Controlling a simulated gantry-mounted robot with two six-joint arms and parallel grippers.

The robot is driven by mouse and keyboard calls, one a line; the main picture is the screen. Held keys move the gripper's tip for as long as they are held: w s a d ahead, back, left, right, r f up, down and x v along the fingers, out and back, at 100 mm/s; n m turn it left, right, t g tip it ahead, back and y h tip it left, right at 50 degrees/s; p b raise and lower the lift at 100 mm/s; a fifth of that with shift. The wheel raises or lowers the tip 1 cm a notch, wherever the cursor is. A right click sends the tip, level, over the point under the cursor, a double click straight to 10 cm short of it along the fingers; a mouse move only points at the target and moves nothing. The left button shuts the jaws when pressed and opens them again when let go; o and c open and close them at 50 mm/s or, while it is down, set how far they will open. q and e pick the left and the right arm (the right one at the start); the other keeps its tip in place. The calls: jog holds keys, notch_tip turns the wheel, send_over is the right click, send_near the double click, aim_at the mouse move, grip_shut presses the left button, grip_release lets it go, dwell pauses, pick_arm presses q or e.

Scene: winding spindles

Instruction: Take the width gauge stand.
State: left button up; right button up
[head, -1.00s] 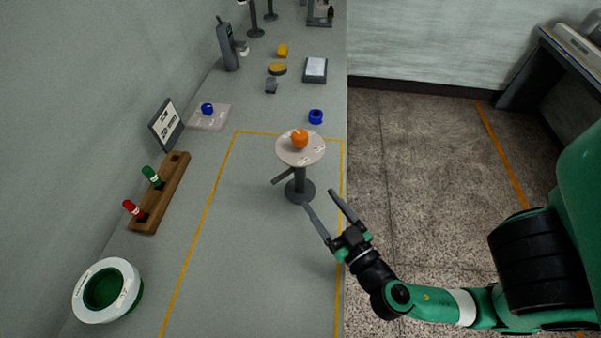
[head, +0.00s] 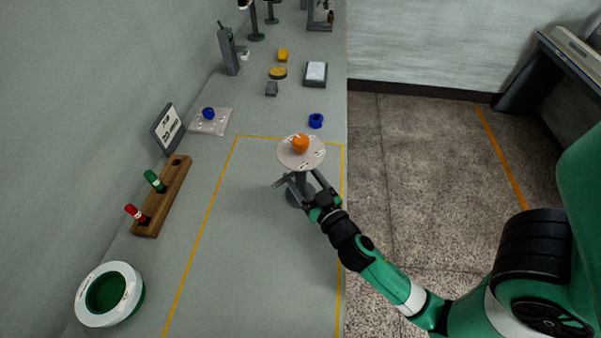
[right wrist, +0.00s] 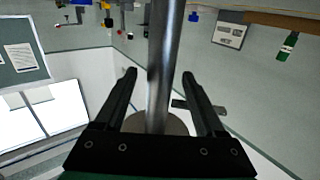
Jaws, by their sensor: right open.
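The stand (head: 291,156) is upright on the bench, inside the yellow-taped area. It has a round pale top plate, a grey post, a dark round base and a side lever. An orange knob or ball (head: 300,144) sits on the plate. My right gripper (head: 302,178) is at the post, below the plate and above the base. In the right wrist view the metal post (right wrist: 161,60) runs between the two open fingers (right wrist: 159,75), with a gap visible on each side. The gripper partly hides the base in the head view. My left gripper is not in view.
A wooden rack (head: 171,196) with green and red bottles and a white-green ring (head: 83,301) lie to the left. A blue ring (head: 316,121) and a grey tray (head: 315,75) are behind the stand. The bench in front is clear.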

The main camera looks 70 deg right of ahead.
jog(key=shift+w+d, duration=0.15)
jog(key=shift+w, duration=0.1)
jog(key=shift+s, duration=0.1)
grip_shut()
dwell(1.2)
